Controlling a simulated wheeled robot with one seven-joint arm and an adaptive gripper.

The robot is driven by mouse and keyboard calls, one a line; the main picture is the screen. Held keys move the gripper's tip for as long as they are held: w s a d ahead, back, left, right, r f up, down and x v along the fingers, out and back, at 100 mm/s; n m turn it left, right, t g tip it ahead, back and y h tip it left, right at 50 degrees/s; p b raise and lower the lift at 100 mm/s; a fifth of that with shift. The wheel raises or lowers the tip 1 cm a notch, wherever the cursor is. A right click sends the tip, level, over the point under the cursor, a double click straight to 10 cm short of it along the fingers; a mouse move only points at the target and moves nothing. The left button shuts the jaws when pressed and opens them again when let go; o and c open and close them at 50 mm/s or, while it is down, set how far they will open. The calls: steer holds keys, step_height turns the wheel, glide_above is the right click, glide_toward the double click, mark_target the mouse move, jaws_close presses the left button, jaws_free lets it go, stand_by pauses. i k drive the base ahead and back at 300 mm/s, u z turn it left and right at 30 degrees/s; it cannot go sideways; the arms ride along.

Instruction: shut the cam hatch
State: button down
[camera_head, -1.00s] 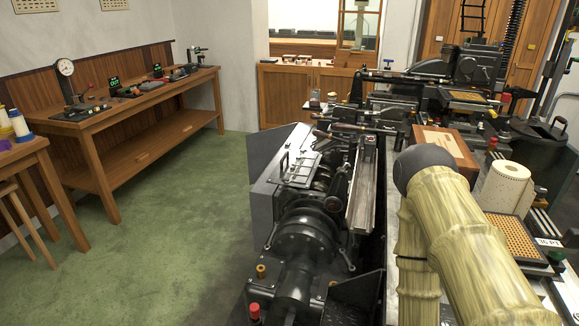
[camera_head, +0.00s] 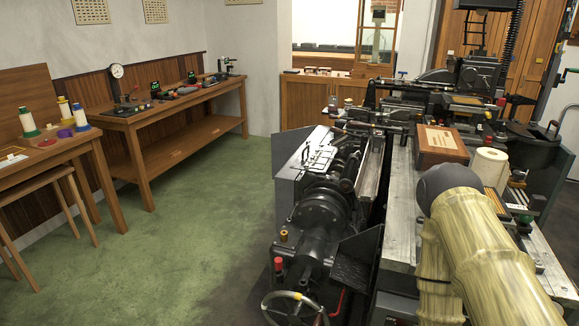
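The caster (camera_head: 318,215) is a long black machine in the middle of the view, with a round drum-like housing at its near end. On its top left lies a pale metal plate (camera_head: 319,157) with small fittings, which may be the cam hatch; I cannot tell for sure whether it is open or shut. Dark round parts (camera_head: 347,165) show uncovered beside the plate. A grey side panel (camera_head: 289,168) stands upright along the machine's left side. My arm in its yellowish sleeve crosses the lower right, and my gripper is out of view.
A handwheel (camera_head: 295,308) and a red knob (camera_head: 278,264) stick out at the caster's near end. A wooden box (camera_head: 441,146) and a paper roll (camera_head: 489,167) stand on the right. Workbenches (camera_head: 172,117) line the left wall. The green floor (camera_head: 205,215) between is clear.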

mark_target(321, 166)
steer(key=k, duration=0.15)
steer(key=z, duration=0.95)
steer(key=i, duration=0.75)
steer(key=u, duration=1.45)
